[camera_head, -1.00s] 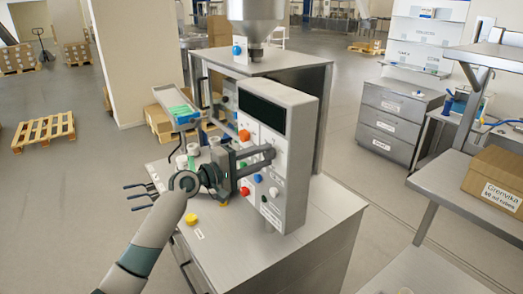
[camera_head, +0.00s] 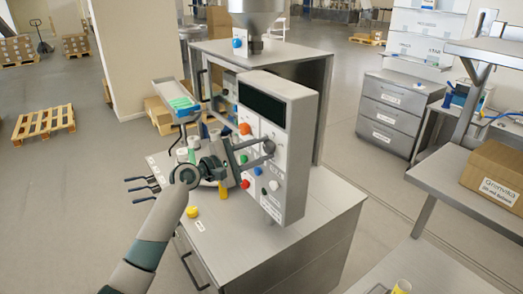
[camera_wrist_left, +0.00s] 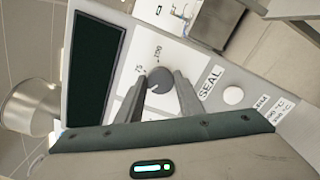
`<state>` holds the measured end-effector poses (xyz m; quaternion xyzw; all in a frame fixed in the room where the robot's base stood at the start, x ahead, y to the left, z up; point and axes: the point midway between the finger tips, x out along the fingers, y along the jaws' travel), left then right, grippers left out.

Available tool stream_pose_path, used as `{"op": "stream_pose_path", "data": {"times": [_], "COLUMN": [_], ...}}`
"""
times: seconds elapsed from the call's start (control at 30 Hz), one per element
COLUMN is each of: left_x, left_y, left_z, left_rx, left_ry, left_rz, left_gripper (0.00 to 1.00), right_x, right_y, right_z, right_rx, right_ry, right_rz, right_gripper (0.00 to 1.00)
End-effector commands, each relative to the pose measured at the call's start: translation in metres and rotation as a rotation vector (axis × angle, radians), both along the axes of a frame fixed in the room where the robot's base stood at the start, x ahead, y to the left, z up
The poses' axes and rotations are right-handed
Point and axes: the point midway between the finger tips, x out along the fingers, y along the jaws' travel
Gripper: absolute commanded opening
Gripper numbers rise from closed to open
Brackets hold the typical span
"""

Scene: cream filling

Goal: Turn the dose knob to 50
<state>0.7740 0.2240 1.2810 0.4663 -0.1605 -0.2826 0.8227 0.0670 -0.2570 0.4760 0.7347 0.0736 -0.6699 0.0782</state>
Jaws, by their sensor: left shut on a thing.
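The dose knob, a round grey dial (camera_head: 268,147), is on the front of the upright control panel (camera_head: 303,120). In the left wrist view the knob (camera_wrist_left: 160,79) has a light mark on its face, and the numbers 75 and 100 show beside it. My left gripper (camera_head: 260,150) reaches the panel from the left and is shut on the knob, one finger on each side. The fingers also show in the left wrist view (camera_wrist_left: 161,87). The rest of the scale is hidden or too small to read. My right gripper is not in view.
The panel has a dark display (camera_head: 262,103), an orange button (camera_head: 245,128) and several smaller buttons below. A yellow button (camera_head: 192,211) is on the steel cabinet top (camera_head: 235,239). A metal hopper (camera_head: 256,15) stands behind. A box (camera_head: 494,172) rests on the right shelf.

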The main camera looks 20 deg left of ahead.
Motion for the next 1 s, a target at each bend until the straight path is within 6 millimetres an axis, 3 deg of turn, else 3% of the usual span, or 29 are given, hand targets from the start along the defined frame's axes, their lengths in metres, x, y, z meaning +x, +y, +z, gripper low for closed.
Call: {"op": "stream_pose_path", "data": {"times": [0.23, 0.27, 0.3, 0.33, 0.77, 1.0], "left_x": [0.000, 0.000, 0.000, 0.000, -0.003, -0.023], "left_y": [0.000, 0.000, 0.000, 0.000, 0.003, 0.018], "left_z": [0.000, 0.000, 0.000, 0.000, -0.001, -0.004], "left_rx": [-0.001, -0.001, -0.001, -0.001, 0.001, 0.004], "left_ry": [0.000, 0.000, 0.000, 0.000, -0.001, -0.001], "left_rz": [0.001, 0.001, 0.001, 0.001, 0.000, 0.000], "left_gripper": [0.12, 0.41, 0.51, 0.52, 0.52, 0.52], "right_x": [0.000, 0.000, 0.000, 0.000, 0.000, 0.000], "right_y": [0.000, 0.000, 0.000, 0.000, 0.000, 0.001], "right_z": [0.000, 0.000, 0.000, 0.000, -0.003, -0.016], "right_rx": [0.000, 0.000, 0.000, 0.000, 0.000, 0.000], "right_ry": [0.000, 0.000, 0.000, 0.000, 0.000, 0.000], "right_rz": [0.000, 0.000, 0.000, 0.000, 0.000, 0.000], "right_gripper": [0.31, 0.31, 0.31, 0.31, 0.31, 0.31]}}
